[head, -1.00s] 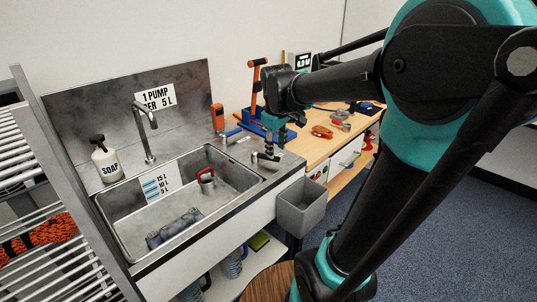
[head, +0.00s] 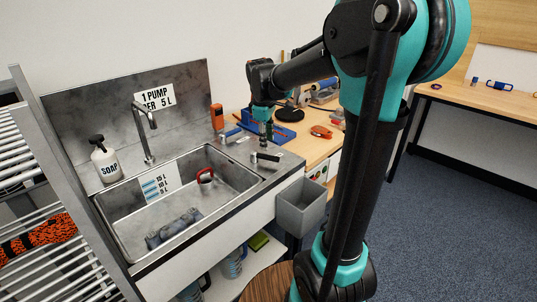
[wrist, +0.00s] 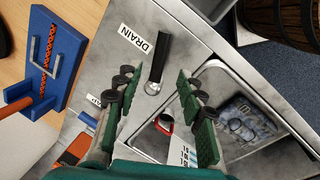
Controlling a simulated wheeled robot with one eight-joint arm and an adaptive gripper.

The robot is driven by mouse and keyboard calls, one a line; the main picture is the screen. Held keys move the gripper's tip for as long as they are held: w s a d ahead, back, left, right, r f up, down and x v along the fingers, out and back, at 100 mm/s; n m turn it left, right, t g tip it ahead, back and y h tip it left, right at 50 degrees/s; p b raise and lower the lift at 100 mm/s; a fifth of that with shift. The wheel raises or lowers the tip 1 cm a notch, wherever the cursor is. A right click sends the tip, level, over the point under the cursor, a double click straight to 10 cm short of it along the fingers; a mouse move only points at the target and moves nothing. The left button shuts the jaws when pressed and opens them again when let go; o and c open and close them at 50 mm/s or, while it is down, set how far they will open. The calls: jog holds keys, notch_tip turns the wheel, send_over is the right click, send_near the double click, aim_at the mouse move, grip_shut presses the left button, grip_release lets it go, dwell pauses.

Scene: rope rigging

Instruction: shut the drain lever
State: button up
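The drain lever has a black handle (wrist: 160,55) on a round silver base, and lies on the steel counter next to the DRAIN label (wrist: 133,38) in the wrist view. In the head view the lever (head: 265,157) is at the right end of the sink. My gripper (wrist: 156,82) is open and empty, pointing down, with the lever between and just beyond its two green fingers in the picture. It also shows in the head view (head: 266,135), above the counter by the lever. I cannot tell whether it touches the lever.
A grey bin (head: 300,207) hangs at the counter front. A soap bottle (head: 105,160), faucet (head: 145,133) and blue holder (wrist: 50,58) stand nearby.

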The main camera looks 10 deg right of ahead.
aim_at(269, 156)
jog(key=f, duration=0.4)
jog(key=w+f, duration=0.1)
jog(key=f, duration=0.2)
jog(key=shift+w+d+f, duration=0.1)
jog(key=shift+d, duration=0.3)
grip_shut()
